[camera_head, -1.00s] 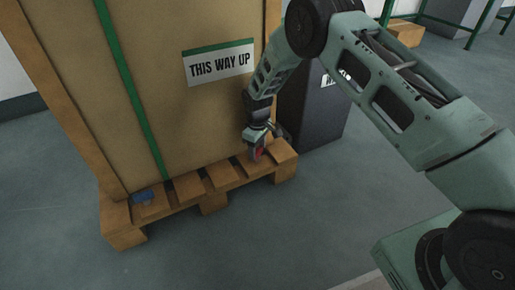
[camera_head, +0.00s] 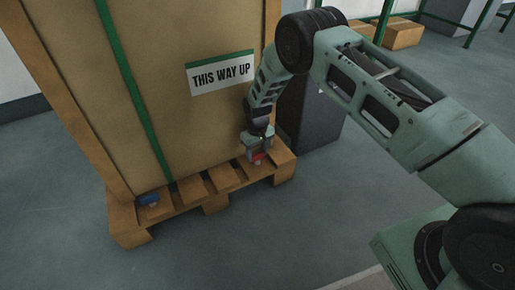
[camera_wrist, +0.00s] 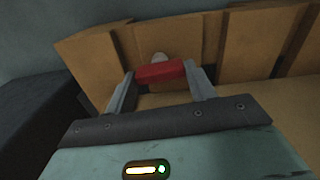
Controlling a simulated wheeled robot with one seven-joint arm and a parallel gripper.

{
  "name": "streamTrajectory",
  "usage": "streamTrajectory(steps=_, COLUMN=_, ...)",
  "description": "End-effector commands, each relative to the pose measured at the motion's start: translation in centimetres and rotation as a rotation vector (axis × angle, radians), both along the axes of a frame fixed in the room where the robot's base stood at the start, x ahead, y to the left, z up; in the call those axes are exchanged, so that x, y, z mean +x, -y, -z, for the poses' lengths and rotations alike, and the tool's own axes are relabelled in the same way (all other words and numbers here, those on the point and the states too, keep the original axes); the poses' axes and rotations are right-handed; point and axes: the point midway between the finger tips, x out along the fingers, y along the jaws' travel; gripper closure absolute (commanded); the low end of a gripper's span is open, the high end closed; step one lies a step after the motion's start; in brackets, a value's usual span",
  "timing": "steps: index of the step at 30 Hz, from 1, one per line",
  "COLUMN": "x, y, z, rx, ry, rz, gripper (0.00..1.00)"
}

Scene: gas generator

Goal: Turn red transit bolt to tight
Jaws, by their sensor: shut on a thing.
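The red transit bolt (camera_head: 257,158) is at the right end of the wooden pallet (camera_head: 213,198), by the crate's lower corner. In the wrist view its red bar-shaped head (camera_wrist: 160,71) lies crosswise between my two fingers, with a pale round part showing just beyond it. My gripper (camera_head: 257,156) points down at the pallet and is shut on the red head. It also fills the lower part of the wrist view (camera_wrist: 161,85). A finger is at each end of the red bar. The bolt's shank is hidden.
A blue bolt (camera_head: 149,199) is on the pallet's left end. The tall crate (camera_head: 150,80) with a "THIS WAY UP" label (camera_head: 221,73) and green strap stands on the pallet. A dark grey cabinet (camera_head: 315,115) stands close to the right. The floor in front is clear.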

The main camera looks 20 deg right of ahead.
Motion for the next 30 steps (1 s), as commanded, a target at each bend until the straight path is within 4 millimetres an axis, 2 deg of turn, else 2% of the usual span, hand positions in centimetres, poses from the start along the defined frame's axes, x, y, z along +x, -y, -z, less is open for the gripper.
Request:
streamTrajectory(steps=8, x=-0.04, y=0.02, z=-0.1, rx=-0.001, ry=-0.002, rz=0.085, gripper=0.68)
streamTrajectory(steps=21, x=-0.02, y=0.01, z=-0.03, rx=0.001, ry=-0.001, rz=0.097, gripper=0.68)
streamTrajectory(steps=22, x=-0.02, y=0.01, z=-0.03, rx=0.001, ry=-0.001, rz=0.097, gripper=0.4)
streamTrajectory(steps=24, x=-0.02, y=0.01, z=-0.03, rx=0.0, ry=-0.001, rz=0.097, gripper=0.24)
streamTrajectory(steps=30, x=-0.01, y=0.01, z=-0.01, rx=0.0, ry=-0.001, rz=0.096, gripper=0.24)
